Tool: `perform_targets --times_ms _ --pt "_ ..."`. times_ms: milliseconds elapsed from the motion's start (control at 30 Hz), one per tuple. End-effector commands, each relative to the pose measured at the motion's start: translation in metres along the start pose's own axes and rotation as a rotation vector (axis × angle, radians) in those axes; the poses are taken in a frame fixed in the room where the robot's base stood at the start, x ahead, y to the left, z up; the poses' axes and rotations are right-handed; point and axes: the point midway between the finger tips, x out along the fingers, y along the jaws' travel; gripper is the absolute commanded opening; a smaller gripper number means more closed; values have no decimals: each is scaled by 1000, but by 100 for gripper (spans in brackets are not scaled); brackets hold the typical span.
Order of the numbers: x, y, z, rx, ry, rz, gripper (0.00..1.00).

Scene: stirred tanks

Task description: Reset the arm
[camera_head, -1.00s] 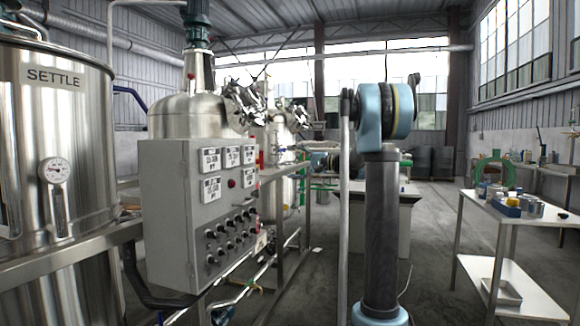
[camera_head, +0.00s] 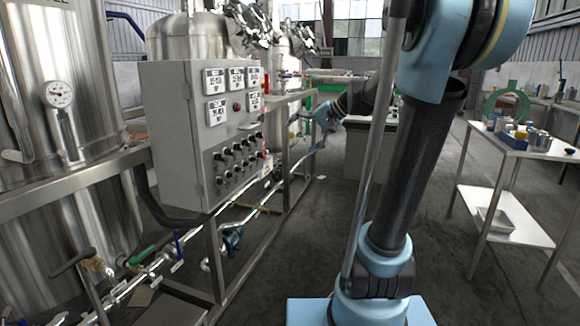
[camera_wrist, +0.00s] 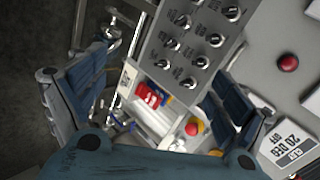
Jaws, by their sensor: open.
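My gripper (camera_head: 307,133) is at the end of my arm, just right of the grey control panel (camera_head: 172,140) in the head view. Its fingers are spread and nothing shows held between them. In the wrist view, the two dark blue fingers of my gripper (camera_wrist: 160,85) stand wide apart. The control panel (camera_wrist: 150,58) with its rows of black knobs shows between and beyond them. A red button (camera_wrist: 287,63) and a white label (camera_wrist: 290,148) show at the right. Whether a finger touches the panel cannot be told.
Steel tanks (camera_head: 60,60) stand at the left. A metal frame with pipes and a green-handled valve (camera_head: 143,255) runs along the floor. A white table (camera_head: 500,142) with small containers stands at the right.

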Motion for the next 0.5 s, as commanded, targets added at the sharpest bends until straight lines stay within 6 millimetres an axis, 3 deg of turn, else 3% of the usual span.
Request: perform_targets --times_ms 100,500 --pt "0 31 39 -31 -9 103 92" --pt "-10 150 150 -139 -35 457 92"
